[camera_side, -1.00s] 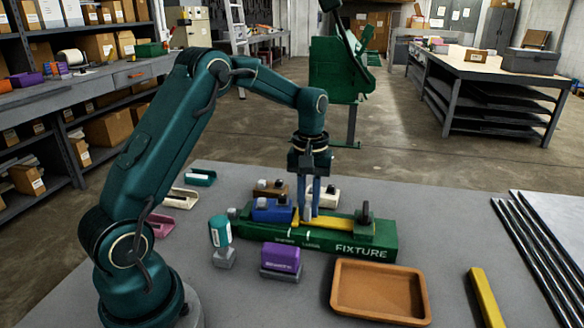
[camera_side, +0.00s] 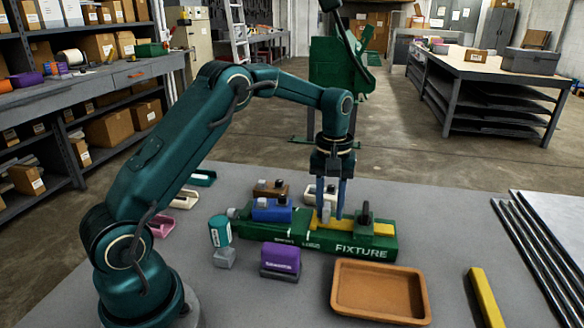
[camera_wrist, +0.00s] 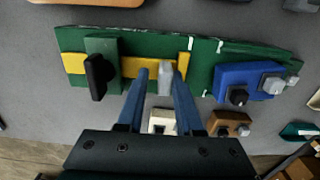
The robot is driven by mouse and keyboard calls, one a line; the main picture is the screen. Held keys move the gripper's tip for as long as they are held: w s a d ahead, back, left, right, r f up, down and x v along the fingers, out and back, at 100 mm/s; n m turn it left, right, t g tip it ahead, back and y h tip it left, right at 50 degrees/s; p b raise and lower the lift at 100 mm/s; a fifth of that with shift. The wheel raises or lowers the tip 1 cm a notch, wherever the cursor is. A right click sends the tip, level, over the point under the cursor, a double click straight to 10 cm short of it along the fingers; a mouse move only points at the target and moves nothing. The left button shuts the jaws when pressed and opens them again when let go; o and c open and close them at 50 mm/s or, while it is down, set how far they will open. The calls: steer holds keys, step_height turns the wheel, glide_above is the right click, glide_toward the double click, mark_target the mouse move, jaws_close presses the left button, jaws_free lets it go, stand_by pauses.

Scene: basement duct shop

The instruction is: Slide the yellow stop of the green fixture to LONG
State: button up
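The green fixture (camera_side: 345,240) lies on the grey table, with its blue block (camera_side: 272,210) at the left end. Its yellow stop (camera_side: 384,229) is a bar with a grey post (camera_side: 326,213). In the wrist view the end of the yellow stop (camera_wrist: 186,62) lines up closely with the white mark (camera_wrist: 191,44) farther from the blue block, the one by the LONG label in the side view. My gripper (camera_side: 331,216) is open, its fingers on both sides of the post. In the wrist view (camera_wrist: 160,75) a gap shows between the post and the left finger.
A black knob (camera_side: 365,213) stands on the fixture right of my fingers. A purple stamp (camera_side: 280,260), a teal-topped stamp (camera_side: 220,236) and a brown tray (camera_side: 380,290) are in front. Brown (camera_side: 270,188) and cream pieces are behind. A yellow bar (camera_side: 487,297) lies at right.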

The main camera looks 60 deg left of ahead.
stand_by(0.3)
steer(key=shift+r, duration=2.55)
steer(key=s+d+r+m+t, duration=0.35)
steer(key=s+d+r, duration=0.25)
steer(key=s+r, duration=0.5)
steer(key=s+d+f+m+t, duration=0.2)
steer(key=s+f+m, duration=0.3)
steer(key=s, duration=0.4)
steer(key=shift+s+f, duration=0.25)
steer(key=shift+f, duration=0.3)
